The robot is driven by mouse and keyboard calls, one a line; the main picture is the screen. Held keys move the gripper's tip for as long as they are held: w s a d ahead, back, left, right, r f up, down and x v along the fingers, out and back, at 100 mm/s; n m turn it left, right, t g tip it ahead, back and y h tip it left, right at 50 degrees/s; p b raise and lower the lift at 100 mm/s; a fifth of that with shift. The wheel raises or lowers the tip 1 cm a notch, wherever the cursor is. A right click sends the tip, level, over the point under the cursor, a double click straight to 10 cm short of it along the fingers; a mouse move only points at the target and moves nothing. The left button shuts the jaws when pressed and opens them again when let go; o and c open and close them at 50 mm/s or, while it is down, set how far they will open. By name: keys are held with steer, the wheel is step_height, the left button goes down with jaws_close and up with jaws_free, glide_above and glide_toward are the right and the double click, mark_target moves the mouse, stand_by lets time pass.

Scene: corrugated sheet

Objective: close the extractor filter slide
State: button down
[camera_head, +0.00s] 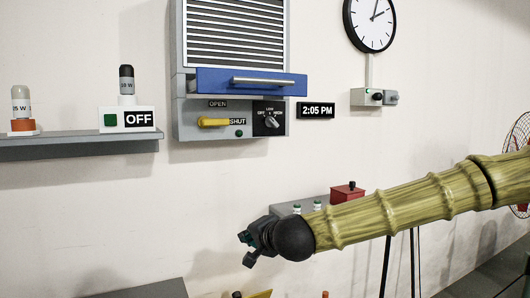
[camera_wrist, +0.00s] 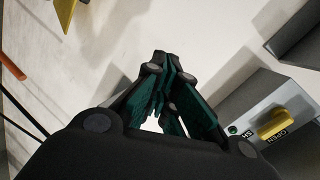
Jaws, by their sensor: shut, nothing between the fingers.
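The extractor (camera_head: 235,35) hangs on the wall in the head view, with a grey louvred front. Below the louvres a blue slide front (camera_head: 225,80) with a silver bar handle (camera_head: 263,81) stands out from the housing. The yellow lever also shows at the lower right of the wrist view (camera_wrist: 281,124). My gripper (camera_head: 247,246) is below the extractor, apart from it. Its fingers (camera_wrist: 164,68) are shut and empty.
A grey shelf (camera_head: 75,147) at left holds two lamp-like items and an OFF sign (camera_head: 139,119). A wall clock (camera_head: 370,20) and a 2:05 PM display (camera_head: 316,110) are at right. A red box (camera_head: 347,193) stands behind my arm.

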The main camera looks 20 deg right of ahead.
steer(key=s+d+r+m+t+p, duration=0.1)
steer(key=d+r+p, duration=0.1)
steer(key=r, duration=1)
steer(key=s+d+r+m+t+p, duration=0.1)
steer(key=d+r+t, duration=0.15)
steer(key=r, duration=0.95)
steer(key=m+p, duration=0.2)
glide_toward(261, 94)
steer(key=shift+t, duration=0.45)
steer(key=shift+w+a+f+p, duration=0.15)
steer(key=shift+w+a+p, duration=0.1)
steer(key=shift+w+p, duration=0.7)
steer(key=shift+w+a+f+p, duration=0.15)
steer(key=shift+w+p, duration=0.4)
steer(key=shift+w, duration=0.85)
steer(key=shift+w+a+f+p, duration=0.1)
steer(key=shift+w+a+p, duration=0.2)
steer(key=shift+w+p, duration=0.65)
steer(key=shift+w, duration=0.2)
